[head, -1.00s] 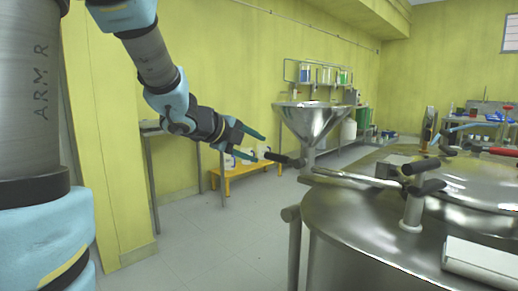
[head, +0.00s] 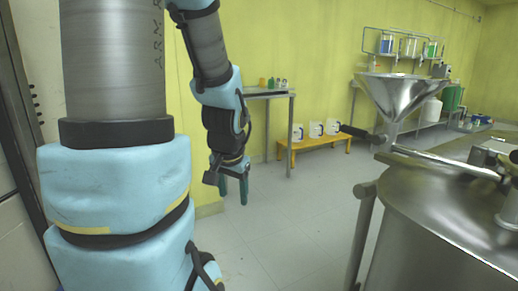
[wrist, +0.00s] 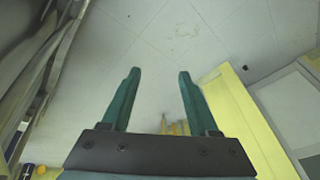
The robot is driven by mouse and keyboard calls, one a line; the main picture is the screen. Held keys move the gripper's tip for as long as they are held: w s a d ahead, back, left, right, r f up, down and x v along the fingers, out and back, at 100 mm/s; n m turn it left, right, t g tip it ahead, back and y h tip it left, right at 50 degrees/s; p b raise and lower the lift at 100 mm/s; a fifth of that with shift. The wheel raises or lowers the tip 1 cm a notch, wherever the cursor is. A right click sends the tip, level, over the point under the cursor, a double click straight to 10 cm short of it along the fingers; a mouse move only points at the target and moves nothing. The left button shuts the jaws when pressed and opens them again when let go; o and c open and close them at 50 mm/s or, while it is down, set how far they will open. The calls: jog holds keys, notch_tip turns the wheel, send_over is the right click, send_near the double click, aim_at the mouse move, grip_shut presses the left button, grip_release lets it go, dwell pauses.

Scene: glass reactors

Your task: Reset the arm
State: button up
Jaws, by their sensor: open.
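My gripper (head: 234,190) hangs at the end of my arm in the head view, fingers pointing down over the bare floor. In the wrist view, its two green fingers (wrist: 157,98) are apart with nothing between them. The arm bends down from the upper middle of the head view, left of the steel reactor and clear of it.
A steel reactor (head: 440,230) with a bar handle and a funnel (head: 398,95) stands at right. A yellow bench (head: 318,147) with white jugs and a grey table (head: 268,94) stand by the yellow wall. The grey floor (head: 290,220) between is clear.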

jog(key=s+f+n+g, duration=0.2)
jog(key=s+n+g, duration=0.15)
jog(key=s, duration=0.35)
notch_tip(320, 180, up, 19)
jog(key=w+t+p, duration=0.1)
jog(key=p, duration=1.8)
jog(key=shift+a, duration=0.25)
jog(key=shift+w, duration=0.1)
jog(key=shift+c, duration=0.4)
